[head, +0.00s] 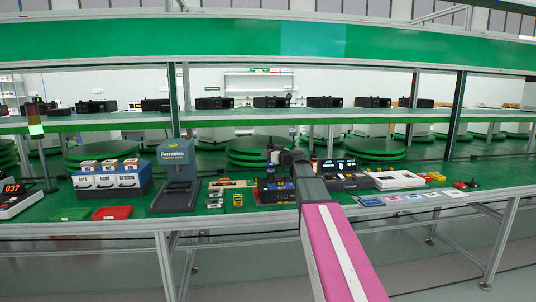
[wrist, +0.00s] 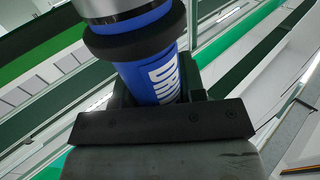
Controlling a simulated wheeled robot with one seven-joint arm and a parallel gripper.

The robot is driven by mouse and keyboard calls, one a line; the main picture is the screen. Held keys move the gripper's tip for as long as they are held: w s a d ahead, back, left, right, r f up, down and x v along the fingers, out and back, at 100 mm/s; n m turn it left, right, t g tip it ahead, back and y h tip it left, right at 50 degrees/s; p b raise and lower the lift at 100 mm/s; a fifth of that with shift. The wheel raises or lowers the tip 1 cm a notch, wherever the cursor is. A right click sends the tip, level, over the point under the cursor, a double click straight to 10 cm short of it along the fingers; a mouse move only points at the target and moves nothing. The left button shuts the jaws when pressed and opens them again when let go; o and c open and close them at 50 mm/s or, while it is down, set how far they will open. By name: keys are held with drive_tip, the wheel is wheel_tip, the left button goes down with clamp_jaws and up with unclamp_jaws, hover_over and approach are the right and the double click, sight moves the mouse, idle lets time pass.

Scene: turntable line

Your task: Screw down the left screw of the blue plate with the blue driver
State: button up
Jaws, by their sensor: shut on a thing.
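My gripper (head: 284,157) is over the middle of the bench in the head view, at the end of my pink arm. It is shut on the blue driver (wrist: 146,75), which fills the upper middle of the wrist view. The driver has a blue handle with white lettering, a black collar and a silvery part at the top edge. In the head view a dark blue unit (head: 273,191) with small yellow parts sits on the bench just below my gripper. I cannot make out the blue plate, its left screw or the driver's tip, so contact cannot be told.
A red tray (head: 112,213) and a green tray (head: 70,214) lie at the front. To the right are a black display unit (head: 338,174) and a white box (head: 396,180).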

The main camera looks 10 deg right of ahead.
drive_tip(key=shift+r, duration=3)
drive_tip(key=shift+d, duration=0.1)
